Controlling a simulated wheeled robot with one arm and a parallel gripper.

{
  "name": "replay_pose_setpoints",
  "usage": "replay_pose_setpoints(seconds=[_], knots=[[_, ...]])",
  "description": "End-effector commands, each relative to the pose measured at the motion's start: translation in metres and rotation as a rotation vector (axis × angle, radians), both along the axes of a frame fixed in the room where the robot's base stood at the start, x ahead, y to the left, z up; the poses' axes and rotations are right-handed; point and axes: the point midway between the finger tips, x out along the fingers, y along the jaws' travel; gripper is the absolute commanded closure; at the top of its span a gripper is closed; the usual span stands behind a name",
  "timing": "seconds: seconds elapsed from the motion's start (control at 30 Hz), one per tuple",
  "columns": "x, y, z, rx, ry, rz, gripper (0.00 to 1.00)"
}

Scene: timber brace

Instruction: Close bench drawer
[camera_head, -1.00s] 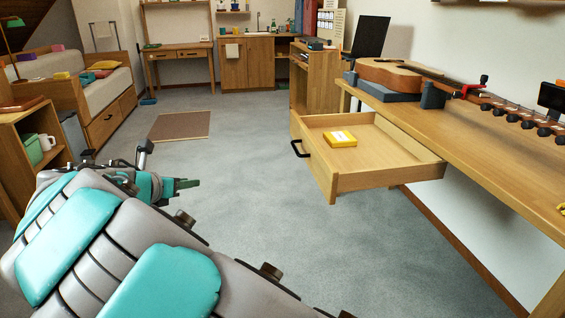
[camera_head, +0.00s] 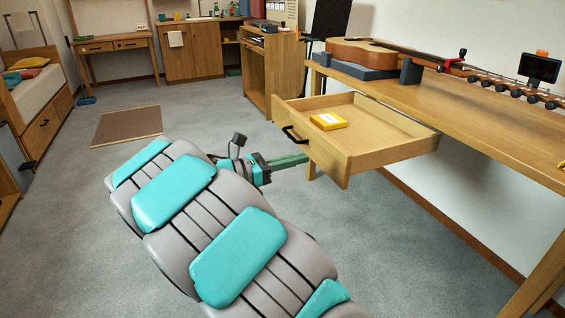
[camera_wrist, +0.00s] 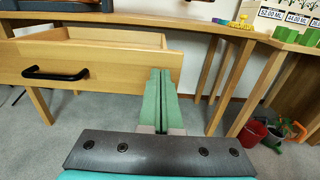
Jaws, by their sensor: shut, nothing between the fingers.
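The bench drawer (camera_head: 385,152) is pulled out from under the wooden workbench (camera_head: 470,118), with a yellow box (camera_head: 328,121) lying inside it. Its black handle (camera_head: 291,135) is on the front panel; in the wrist view the handle (camera_wrist: 56,74) is left of my fingers. My gripper (camera_head: 304,158) is shut and empty, with green fingertips at the drawer's front. In the wrist view, my gripper (camera_wrist: 160,80) overlaps the right end of the drawer front (camera_wrist: 110,62). I cannot tell whether the tips touch the panel.
A guitar (camera_head: 375,54) lies on the bench. Bench legs and red and dark buckets (camera_wrist: 258,130) stand at the right in the wrist view. A brown mat (camera_head: 127,126) lies on the open grey floor at the left.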

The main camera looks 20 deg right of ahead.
Motion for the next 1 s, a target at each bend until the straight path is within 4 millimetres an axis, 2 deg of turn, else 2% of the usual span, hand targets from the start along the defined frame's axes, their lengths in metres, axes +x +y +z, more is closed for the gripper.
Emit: replay_pose_setpoints(seconds=[0.03,0.2,0.43,0.6,1.0], knots=[[-0.001,-0.012,0.0,0.0,0.0,-0.005,1.0],[0.001,-0.043,0.0,0.0,-0.001,-0.001,1.0],[0.002,-0.073,-0.001,0.001,0.001,-0.001,1.0],[0.003,-0.081,0.0,-0.001,0.001,0.001,1.0],[0.003,-0.083,0.0,0.0,0.001,0.001,1.0]])
